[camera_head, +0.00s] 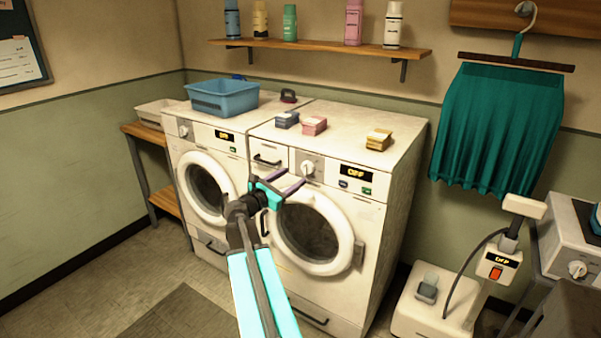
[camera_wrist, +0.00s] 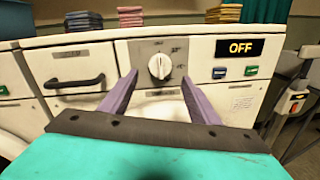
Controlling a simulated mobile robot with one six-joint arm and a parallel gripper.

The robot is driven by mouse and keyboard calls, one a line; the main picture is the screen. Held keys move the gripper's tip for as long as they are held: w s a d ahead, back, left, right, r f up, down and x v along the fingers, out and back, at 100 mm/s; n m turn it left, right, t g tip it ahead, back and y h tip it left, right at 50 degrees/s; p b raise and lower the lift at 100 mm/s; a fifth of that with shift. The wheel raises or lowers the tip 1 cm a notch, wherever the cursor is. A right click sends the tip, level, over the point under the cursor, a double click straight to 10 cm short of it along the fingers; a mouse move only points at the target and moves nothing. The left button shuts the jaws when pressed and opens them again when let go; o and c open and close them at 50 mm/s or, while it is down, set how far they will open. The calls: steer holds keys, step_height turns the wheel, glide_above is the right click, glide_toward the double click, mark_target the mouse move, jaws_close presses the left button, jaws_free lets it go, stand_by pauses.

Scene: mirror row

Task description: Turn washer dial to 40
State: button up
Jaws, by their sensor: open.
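The washer dial (camera_head: 308,168) is a round white knob on a grey panel at the upper front of the right-hand machine (camera_head: 380,221). In the wrist view the dial (camera_wrist: 160,66) sits between and just beyond my two purple fingertips, with its ridge near upright. Small marks surround it, too small to read surely. My gripper (camera_head: 289,184) is open and empty in front of the panel, and its fingers (camera_wrist: 158,80) point at the dial without visibly holding it. The display (camera_wrist: 241,47) to the right of the dial reads OFF.
A drawer handle (camera_wrist: 75,82) lies left of the dial, and two small buttons (camera_wrist: 236,71) lie right. A second machine (camera_head: 212,180) stands on the left with a blue basket (camera_head: 222,97) on top. Small folded stacks (camera_head: 378,139) lie on the right machine's top.

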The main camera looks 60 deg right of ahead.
mark_target(304, 170)
steer(key=shift+s+d+p, duration=0.15)
steer(key=shift+d+p, duration=0.1)
steer(key=shift+d, duration=1.5)
steer(key=shift+s+d+p, duration=0.15)
steer(key=shift+d+p, duration=0.1)
steer(key=shift+d, duration=1.5)
